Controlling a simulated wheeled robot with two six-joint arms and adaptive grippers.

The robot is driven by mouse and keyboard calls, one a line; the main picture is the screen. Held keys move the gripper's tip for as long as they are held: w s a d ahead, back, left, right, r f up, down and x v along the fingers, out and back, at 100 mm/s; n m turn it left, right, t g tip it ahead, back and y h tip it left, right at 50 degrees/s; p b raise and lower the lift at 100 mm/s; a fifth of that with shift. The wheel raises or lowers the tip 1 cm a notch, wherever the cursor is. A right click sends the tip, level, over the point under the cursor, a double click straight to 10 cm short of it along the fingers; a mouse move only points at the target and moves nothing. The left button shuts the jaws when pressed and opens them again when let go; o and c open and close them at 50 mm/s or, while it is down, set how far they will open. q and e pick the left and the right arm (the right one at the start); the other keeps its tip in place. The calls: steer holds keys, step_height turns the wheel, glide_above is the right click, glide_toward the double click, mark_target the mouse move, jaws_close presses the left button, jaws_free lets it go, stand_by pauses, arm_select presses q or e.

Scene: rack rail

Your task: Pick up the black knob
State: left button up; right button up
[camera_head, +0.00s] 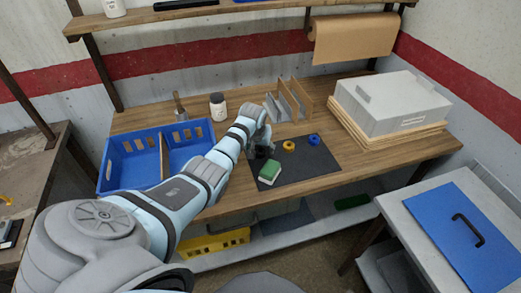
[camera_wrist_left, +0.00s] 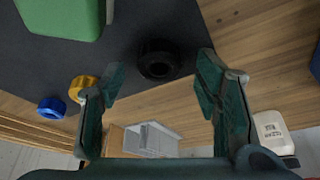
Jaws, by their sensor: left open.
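The black knob (camera_wrist_left: 158,60) is a round dark ring on the dark grey mat (camera_wrist_left: 125,30) in the left wrist view. My left gripper (camera_head: 260,147) is over the mat's left part in the head view, where it largely hides the knob. In the wrist view my left gripper (camera_wrist_left: 162,74) is open, its two green fingers apart, with the knob showing between the tips and nothing held. Whether the fingers stand at the knob's height is hard to tell. My right gripper is in neither view.
A green and white block (camera_head: 270,172), a yellow ring (camera_head: 289,146) and a blue ring (camera_head: 314,139) lie on the mat. A blue divided bin (camera_head: 118,182) is left of my arm. A white jar (camera_head: 218,108) and upright dividers (camera_head: 290,103) stand behind. A grey box (camera_head: 395,103) sits right.

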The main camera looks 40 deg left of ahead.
arm_select(q)
steer(key=shift+w+f, duration=0.1)
steer(key=shift+f, duration=0.1)
steer(key=c, duration=1.2)
